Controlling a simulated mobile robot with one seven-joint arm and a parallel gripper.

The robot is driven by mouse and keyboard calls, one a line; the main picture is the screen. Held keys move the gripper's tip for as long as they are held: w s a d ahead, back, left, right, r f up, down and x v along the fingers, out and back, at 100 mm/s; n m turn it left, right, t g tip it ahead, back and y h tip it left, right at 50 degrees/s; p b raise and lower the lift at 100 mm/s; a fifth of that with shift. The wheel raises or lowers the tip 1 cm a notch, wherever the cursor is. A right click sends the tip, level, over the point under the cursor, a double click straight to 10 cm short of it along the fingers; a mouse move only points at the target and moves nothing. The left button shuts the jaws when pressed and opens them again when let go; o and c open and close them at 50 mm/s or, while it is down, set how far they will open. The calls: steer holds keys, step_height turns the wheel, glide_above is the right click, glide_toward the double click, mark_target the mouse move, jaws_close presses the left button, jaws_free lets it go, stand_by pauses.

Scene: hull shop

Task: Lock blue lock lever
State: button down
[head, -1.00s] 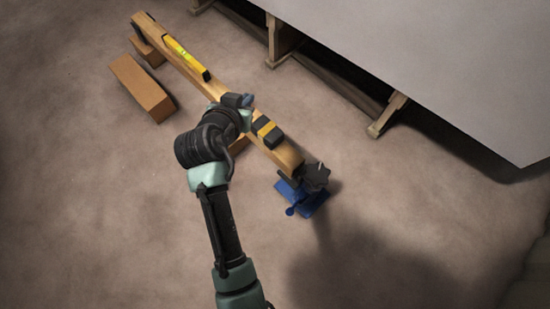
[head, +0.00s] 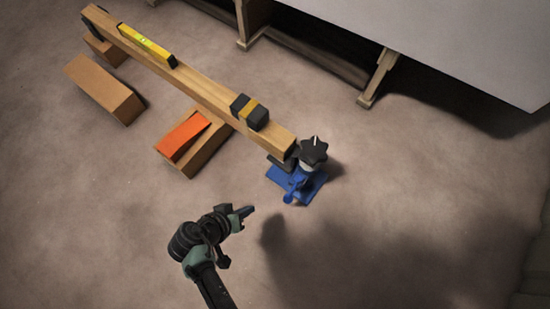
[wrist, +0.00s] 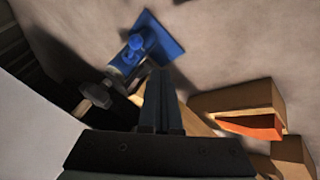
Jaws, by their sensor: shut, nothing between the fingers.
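The blue lock lever (head: 289,195) is a small blue arm with a rounded end on the front of a blue jack base (head: 310,186). A black star knob (head: 314,151) tops the jack, beside the near end of the wooden beam (head: 208,94). In the wrist view the blue base (wrist: 161,37) lies beyond the fingertips, with a round blue lever end (wrist: 135,41) on it. My gripper (head: 249,211) is shut and empty, left of and slightly below the lever, apart from it. Its shut fingers (wrist: 160,85) point toward the base in the wrist view.
A yellow level (head: 147,44) and a black-and-yellow block (head: 250,112) sit on the beam. An orange wedge (head: 183,137) lies on a wooden block (head: 205,157); another block (head: 105,88) lies left. A large pale panel on wooden supports (head: 381,76) stands behind. Floor in front is clear.

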mark_target(292, 191)
steer(key=w+d+f+b, duration=0.4)
steer(key=d+f+b, duration=0.3)
steer(key=f, duration=0.2)
steer(key=shift+w+d, duration=0.3)
steer(key=shift+w, duration=0.05)
steer(key=shift+d, duration=0.1)
steer(key=shift+s+d+n, duration=0.15)
steer(key=shift+s+n, duration=0.1)
steer(key=shift+n, duration=0.05)
